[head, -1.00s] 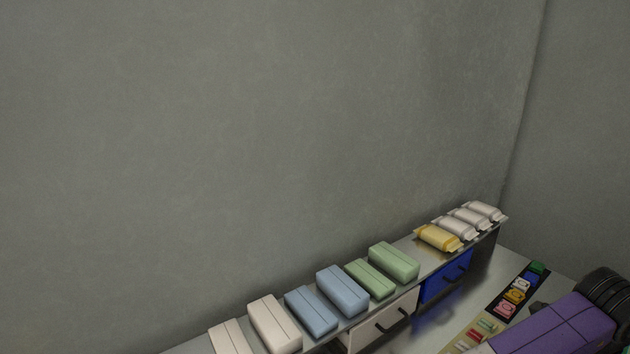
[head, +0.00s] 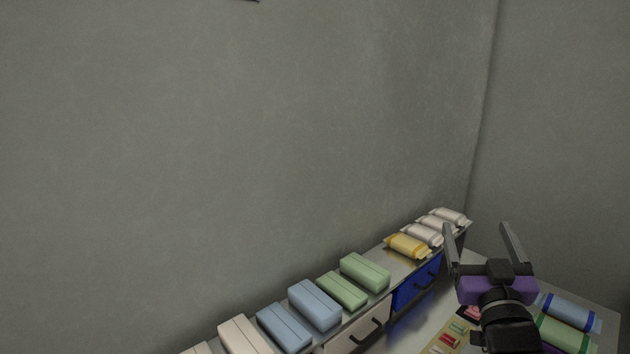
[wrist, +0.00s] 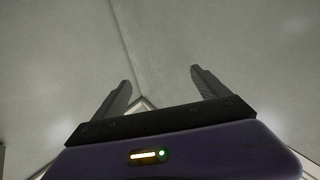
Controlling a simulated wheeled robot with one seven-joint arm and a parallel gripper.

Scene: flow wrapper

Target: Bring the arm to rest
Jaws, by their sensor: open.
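My gripper (head: 482,238) stands raised at the lower right of the head view, its two grey fingers spread and pointing up. Nothing is between them. The gripper also shows in the wrist view (wrist: 160,88), open and empty, with bare grey wall and a room corner beyond the fingers. My wrist hides part of the worktop behind it.
A shelf (head: 378,297) along the wall bears green, blue and white blocks, a yellow pack (head: 408,246) and several white packs (head: 447,217). Below are a white drawer (head: 352,337) and a blue drawer (head: 416,284).

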